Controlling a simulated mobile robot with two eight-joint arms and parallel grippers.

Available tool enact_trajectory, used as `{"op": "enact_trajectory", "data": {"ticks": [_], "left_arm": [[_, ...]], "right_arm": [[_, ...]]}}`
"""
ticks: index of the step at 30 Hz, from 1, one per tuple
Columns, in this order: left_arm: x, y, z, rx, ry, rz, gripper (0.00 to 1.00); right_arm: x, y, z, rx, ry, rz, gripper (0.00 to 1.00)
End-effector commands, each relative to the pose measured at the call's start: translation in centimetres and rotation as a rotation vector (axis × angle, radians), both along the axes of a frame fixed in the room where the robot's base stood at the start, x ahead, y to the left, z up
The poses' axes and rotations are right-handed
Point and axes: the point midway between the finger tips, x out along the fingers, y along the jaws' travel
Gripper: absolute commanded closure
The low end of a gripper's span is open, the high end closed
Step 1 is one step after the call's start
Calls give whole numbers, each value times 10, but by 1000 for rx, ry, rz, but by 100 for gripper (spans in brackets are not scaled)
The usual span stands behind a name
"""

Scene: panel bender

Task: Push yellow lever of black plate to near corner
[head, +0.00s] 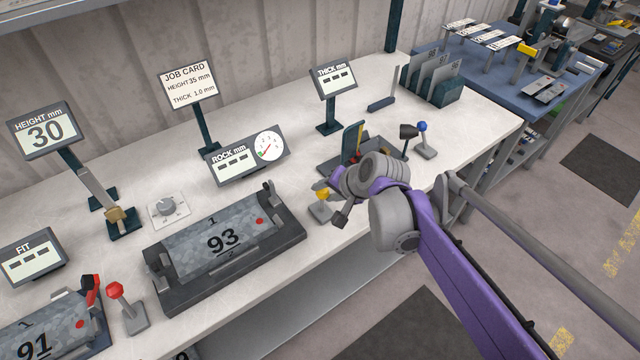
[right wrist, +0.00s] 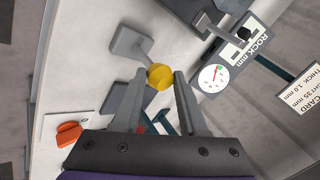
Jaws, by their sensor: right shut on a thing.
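The yellow lever (head: 322,192) stands on a small grey base (head: 319,213) on the white bench, just right of the dark plate (head: 200,275) that carries the grey panel marked 93 (head: 222,238). In the right wrist view, its yellow knob (right wrist: 160,76) sits between my fingertips, with the stem running to the square grey base (right wrist: 128,43). My right gripper (head: 330,198) is shut on the knob; in the head view the gripper partly covers the lever. My left gripper is not in view.
The rock display (head: 245,155) with its dial stands behind the plate. A dark tray (head: 350,155) and a blue-knobbed lever (head: 423,135) stand behind my right gripper. A red-knobbed lever (head: 118,295) stands at the left. The bench's front edge is close to my right gripper.

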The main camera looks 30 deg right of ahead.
Motion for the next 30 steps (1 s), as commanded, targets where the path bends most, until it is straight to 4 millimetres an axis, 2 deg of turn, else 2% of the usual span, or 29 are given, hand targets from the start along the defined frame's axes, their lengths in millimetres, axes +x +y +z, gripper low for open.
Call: {"op": "enact_trajectory", "data": {"ticks": [3,13,30], "left_arm": [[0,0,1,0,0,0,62],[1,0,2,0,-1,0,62],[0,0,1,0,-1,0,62]], "right_arm": [[-11,-2,-3,8,-107,-6,100],[-31,-2,-11,7,-92,2,100],[-44,-3,-22,5,-87,5,100]]}}
